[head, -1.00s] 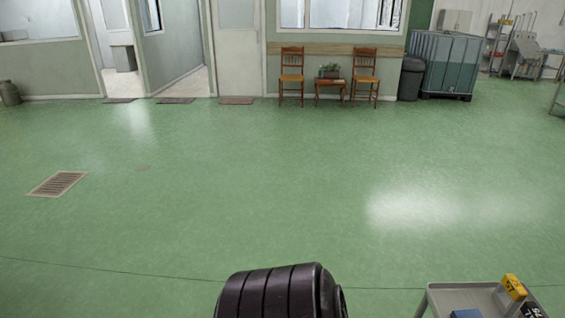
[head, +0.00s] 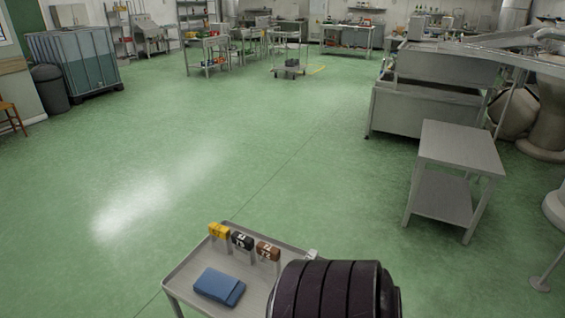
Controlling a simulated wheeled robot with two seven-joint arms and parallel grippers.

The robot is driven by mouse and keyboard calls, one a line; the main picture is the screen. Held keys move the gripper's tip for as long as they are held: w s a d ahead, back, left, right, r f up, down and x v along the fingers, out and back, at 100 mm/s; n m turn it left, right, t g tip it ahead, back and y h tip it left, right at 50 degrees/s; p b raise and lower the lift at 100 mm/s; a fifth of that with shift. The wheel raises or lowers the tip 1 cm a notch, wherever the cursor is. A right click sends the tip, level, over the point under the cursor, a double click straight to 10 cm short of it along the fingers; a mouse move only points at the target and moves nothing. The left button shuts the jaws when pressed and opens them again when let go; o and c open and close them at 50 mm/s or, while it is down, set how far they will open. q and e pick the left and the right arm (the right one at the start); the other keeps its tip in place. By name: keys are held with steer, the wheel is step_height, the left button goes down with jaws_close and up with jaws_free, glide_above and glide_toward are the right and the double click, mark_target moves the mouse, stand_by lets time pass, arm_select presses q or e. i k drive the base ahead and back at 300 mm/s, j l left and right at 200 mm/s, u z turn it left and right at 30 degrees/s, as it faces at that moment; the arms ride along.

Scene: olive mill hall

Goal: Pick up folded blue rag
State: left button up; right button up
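The folded blue rag (head: 219,286) lies flat on a grey tray-topped cart (head: 184,272) at the bottom of the head view, towards the left front of the cart's top. A dark ribbed part of my own body stands in front of the cart's right side and hides part of it. Neither of my grippers shows in this view.
Yellow (head: 219,231), black (head: 242,241) and brown (head: 267,250) items stand along the cart's far edge. A steel table (head: 460,150) stands at the right, with a large steel machine (head: 425,100) behind it. The green floor (head: 250,150) beyond the cart is open.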

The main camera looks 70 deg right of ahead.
mark_target(224, 288)
steer(key=z, duration=1.7)
steer(key=i+j+z, duration=0.1)
steer(key=j+z, duration=0.15)
steer(key=j, duration=0.15)
steer(key=i+j+z, duration=0.2)
steer(key=j, duration=0.25)
steer(key=k+l, duration=0.05)
steer(key=k, duration=0.05)
